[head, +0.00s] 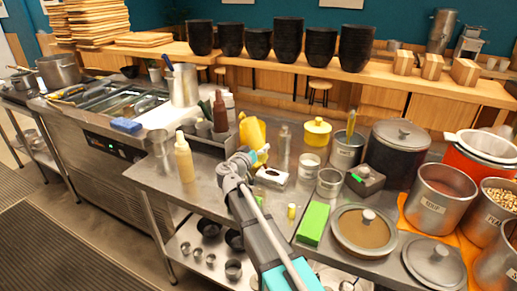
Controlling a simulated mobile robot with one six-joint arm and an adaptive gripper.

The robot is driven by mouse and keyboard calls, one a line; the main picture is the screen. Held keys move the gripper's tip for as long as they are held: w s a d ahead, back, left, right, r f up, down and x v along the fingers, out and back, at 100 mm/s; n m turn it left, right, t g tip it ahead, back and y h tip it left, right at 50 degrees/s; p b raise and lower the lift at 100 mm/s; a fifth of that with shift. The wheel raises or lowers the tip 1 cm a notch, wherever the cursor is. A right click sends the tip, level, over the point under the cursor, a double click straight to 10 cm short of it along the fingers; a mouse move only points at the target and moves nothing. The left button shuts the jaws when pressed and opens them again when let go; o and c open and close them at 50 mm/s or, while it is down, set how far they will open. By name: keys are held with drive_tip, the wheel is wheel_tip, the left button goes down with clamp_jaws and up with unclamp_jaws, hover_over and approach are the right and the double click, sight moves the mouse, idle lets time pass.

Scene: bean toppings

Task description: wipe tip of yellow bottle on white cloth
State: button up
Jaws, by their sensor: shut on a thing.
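A bright yellow bottle (252,131), jug-like in outline, shows at the end of my arm, over the steel counter. My gripper (256,154) is shut on it at its lower part; the fingers are small and partly hidden. A white, cloth-like item (272,178) with a dark patch lies on the counter just below and right of my gripper, apart from the bottle. I cannot tell for sure that it is the cloth. A paler yellow squeeze bottle (184,160) stands upright near the counter's left edge. Which end of the held bottle is its tip is unclear.
A brown-red bottle (220,111) stands in a rack behind. Steel cups (330,182), a green box (313,223), a lidded pan (362,231) and a dark pot (397,150) crowd the right. The counter (215,190) is clear left of my arm.

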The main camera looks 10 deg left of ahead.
drive_tip(key=shift+f+b, duration=0.7)
idle(1.7)
drive_tip(key=shift+s+d, duration=0.1)
drive_tip(key=shift+d, duration=0.05)
drive_tip(key=shift+s+d, duration=0.3)
drive_tip(key=shift+d, duration=0.45)
drive_tip(key=shift+s+d, duration=0.25)
drive_tip(key=shift+d, duration=0.55)
drive_tip(key=shift+s+d, duration=0.3)
drive_tip(key=shift+d, duration=0.45)
drive_tip(key=shift+r, duration=0.1)
drive_tip(key=shift+r+p, duration=2.95)
drive_tip(key=shift+p, duration=0.1)
